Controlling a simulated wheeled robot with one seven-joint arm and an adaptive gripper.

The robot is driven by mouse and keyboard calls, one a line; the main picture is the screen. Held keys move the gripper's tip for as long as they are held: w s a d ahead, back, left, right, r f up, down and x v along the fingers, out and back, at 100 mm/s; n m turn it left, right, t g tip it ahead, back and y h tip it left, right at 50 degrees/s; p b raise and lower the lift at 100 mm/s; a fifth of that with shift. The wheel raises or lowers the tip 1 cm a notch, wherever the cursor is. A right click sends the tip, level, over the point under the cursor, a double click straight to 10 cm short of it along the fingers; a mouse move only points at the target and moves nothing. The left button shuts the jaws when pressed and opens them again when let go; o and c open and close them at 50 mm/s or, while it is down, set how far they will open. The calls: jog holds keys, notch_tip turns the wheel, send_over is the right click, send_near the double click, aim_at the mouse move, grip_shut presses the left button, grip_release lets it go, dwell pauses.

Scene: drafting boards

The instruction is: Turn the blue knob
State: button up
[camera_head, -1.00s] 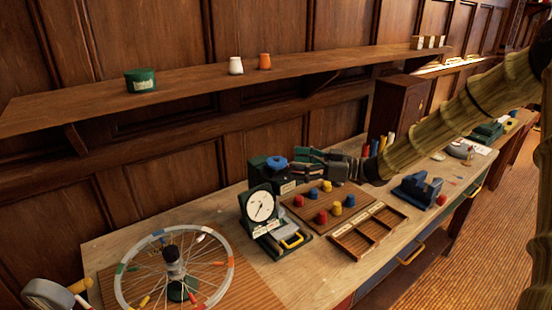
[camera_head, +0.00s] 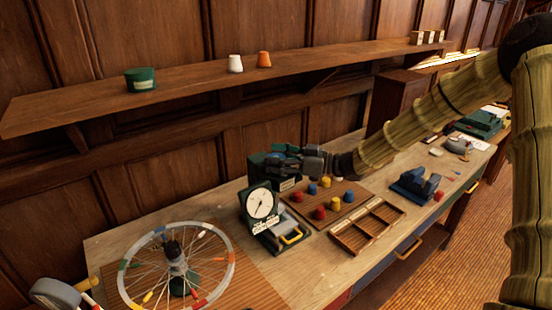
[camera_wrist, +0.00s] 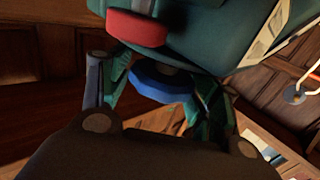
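The blue knob (camera_wrist: 160,82) is a round blue disc on the dark green box (camera_head: 257,168) behind the white dial. In the wrist view it lies between the two fingers of my gripper (camera_wrist: 163,92), one finger on each side. The fingers are apart and close to the knob's edges; I cannot tell whether they touch it. In the head view my gripper (camera_head: 280,163) is over the box top and hides the knob. A red part (camera_wrist: 137,27) of the green housing shows above the knob in the wrist view.
The dial gauge (camera_head: 262,205) stands just in front of the box. A board with red, yellow and blue pegs (camera_head: 335,208) and a wooden tray (camera_head: 342,238) are to the right. A spoked wheel (camera_head: 232,262) lies at the left front. The shelf (camera_head: 200,85) runs above.

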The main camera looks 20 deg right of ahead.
jog(key=c, duration=0.5)
jog(key=shift+o, duration=0.2)
jog(key=shift+f+m+t+h+b, duration=0.1)
jog(key=shift+m+t+h+b, duration=0.3)
jog(key=shift+m+t+b, duration=0.3)
jog(key=m+t+h+b, duration=0.2)
jog(key=t+h+b, duration=0.1)
jog(key=shift+f+m, duration=0.1)
jog(key=shift+m, duration=0.2)
jog(key=m+t+h+b, duration=0.2)
jog(key=h+b, duration=0.1)
jog(key=m+t+h+b, duration=0.2)
jog(key=m+h+b, duration=0.1)
jog(key=h, duration=0.1)
jog(key=shift+a, duration=0.1)
jog(key=m+h+b, duration=0.1)
jog(key=m+h, duration=0.1)
jog(key=h, duration=0.1)
jog(key=m+h+b, duration=0.1)
jog(key=h, duration=0.2)
jog(key=shift+m+t, duration=0.4)
jog(key=shift+r+m+g+h, duration=0.15)
jog(key=shift+m+g+h, duration=0.15)
jog(key=shift+m+h, duration=0.85)
jog(key=shift+r+m+g+h, duration=0.25)
jog(key=shift+m+h, duration=0.4)
jog(key=shift+h, duration=0.9)
jog(key=shift+f+m+g+h, duration=0.1)
jog(key=shift+m+g+h, duration=0.15)
jog(key=shift+m+h, duration=0.25)
